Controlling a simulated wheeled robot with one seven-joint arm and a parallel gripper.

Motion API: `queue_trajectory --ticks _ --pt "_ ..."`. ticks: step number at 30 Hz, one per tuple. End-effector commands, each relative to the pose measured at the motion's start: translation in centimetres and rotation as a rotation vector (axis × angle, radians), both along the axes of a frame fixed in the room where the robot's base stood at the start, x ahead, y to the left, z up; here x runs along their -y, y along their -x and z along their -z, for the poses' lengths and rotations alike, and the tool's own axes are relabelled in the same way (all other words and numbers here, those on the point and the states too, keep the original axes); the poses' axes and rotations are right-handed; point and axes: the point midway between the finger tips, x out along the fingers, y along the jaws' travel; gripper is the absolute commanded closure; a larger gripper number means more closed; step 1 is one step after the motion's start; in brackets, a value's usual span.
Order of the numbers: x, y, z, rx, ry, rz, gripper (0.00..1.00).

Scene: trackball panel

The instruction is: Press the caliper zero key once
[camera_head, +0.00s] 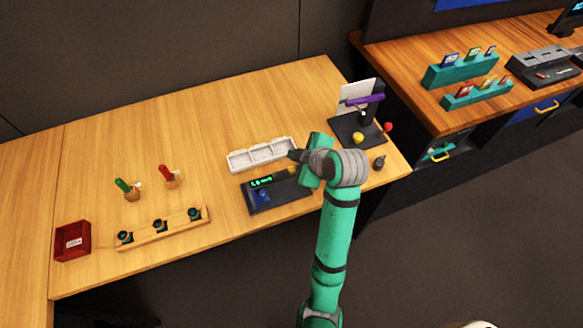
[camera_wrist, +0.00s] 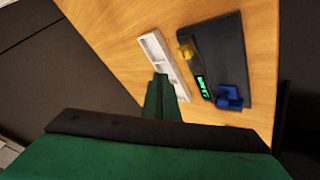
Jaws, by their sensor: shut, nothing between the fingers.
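The dark device with a lit green display (camera_head: 262,182) lies flat near the front edge of the wooden table. Its dark base also shows in the wrist view (camera_wrist: 226,50), with a yellow part (camera_wrist: 186,50), a blue part (camera_wrist: 230,97) and the display (camera_wrist: 204,88). I cannot tell which part is the zero key. My gripper (camera_head: 293,155) is shut and empty, above the table behind the device's right end. In the wrist view its fingers (camera_wrist: 160,90) appear left of the device, apart from it. My arm hides part of the device's right end in the head view.
A white compartment tray (camera_head: 262,154) lies just behind the device. A dark stand (camera_head: 352,133) with a purple bar and coloured knobs stands to the right. A wooden rack (camera_head: 165,230), green and red handled tools and a red box (camera_head: 73,241) are at left.

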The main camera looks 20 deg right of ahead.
Motion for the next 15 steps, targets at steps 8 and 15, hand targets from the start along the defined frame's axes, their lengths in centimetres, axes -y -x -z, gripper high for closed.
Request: queue_trajectory --ticks 8,15 --pt "-0.1 0.0 3.1 -0.001 -0.002 -0.001 1.0" --pt "-0.1 0.0 4.0 -0.001 0.0 -0.001 1.0"
